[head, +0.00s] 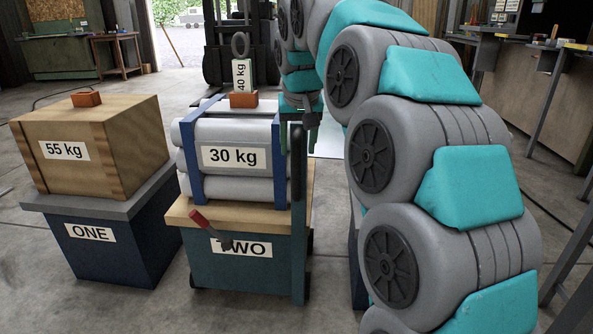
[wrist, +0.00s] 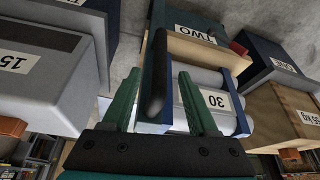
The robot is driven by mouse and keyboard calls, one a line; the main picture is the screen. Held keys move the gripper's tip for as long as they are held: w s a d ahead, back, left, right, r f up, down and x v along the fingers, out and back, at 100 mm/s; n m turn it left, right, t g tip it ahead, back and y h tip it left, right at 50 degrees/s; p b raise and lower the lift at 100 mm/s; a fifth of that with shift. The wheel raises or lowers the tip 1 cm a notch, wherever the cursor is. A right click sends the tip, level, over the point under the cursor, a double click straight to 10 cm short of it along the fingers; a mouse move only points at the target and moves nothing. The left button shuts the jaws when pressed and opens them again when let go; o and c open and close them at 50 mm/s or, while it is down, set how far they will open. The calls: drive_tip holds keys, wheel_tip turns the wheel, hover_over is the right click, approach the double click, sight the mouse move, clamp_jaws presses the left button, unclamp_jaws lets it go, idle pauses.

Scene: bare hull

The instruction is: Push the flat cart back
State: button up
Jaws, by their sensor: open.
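The cart marked TWO (head: 262,268) is a dark green box on small wheels with a wooden top. An upright dark green post (head: 298,220) with a black grip stands at its right near corner. A grey load of cylinders marked 30 kg (head: 190,135) sits on top in a blue frame. My gripper (head: 298,146) is at the upper part of the post, partly hidden by it in the head view. In the wrist view its green fingers (wrist: 159,76) are apart, with the black grip (wrist: 156,85) showing between them; contact cannot be told.
A blue box marked ONE (head: 130,255) with a wooden 55 kg crate (head: 115,150) stands close on the left. A 40 kg weight (head: 242,75) and a forklift (head: 220,50) are behind. The wrist view shows a grey block marked 15 (wrist: 40,85).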

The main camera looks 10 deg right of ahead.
sight(297, 159)
drive_tip(key=x, duration=0.8)
drive_tip(key=shift+s, duration=0.1)
drive_tip(key=shift+r, duration=0.1)
clamp_jaws()
idle(1.2)
